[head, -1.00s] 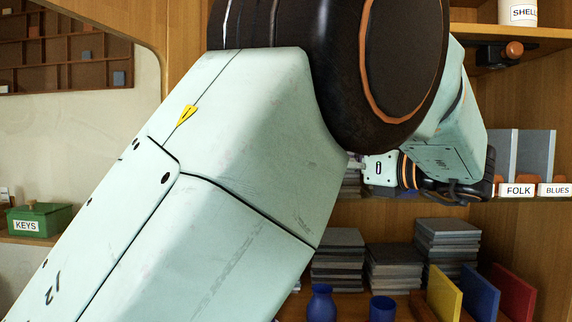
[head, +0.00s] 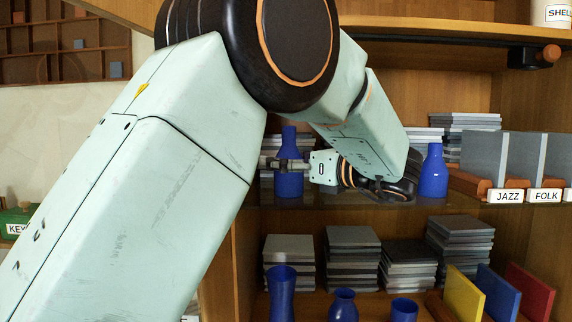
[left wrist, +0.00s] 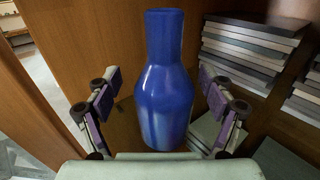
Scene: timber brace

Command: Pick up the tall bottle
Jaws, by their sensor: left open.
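The tall blue bottle (head: 289,183) stands upright at the left end of the middle shelf. In the left wrist view the tall bottle (left wrist: 165,95) fills the centre, with a narrow neck and wider body. My left gripper (head: 283,164) is at the bottle's mid height, reaching it from the right. In the left wrist view my left gripper (left wrist: 160,84) is open, with one finger on each side of the bottle. I cannot tell whether either finger touches it. My right gripper is in neither view.
A shorter blue bottle (head: 433,172) stands further right on the same shelf, near my wrist. Stacks of grey cases (head: 467,133) are behind. A wooden side panel (left wrist: 70,60) is close on the left. Labelled dividers (head: 506,160) stand at right. Blue vessels (head: 282,290) are below.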

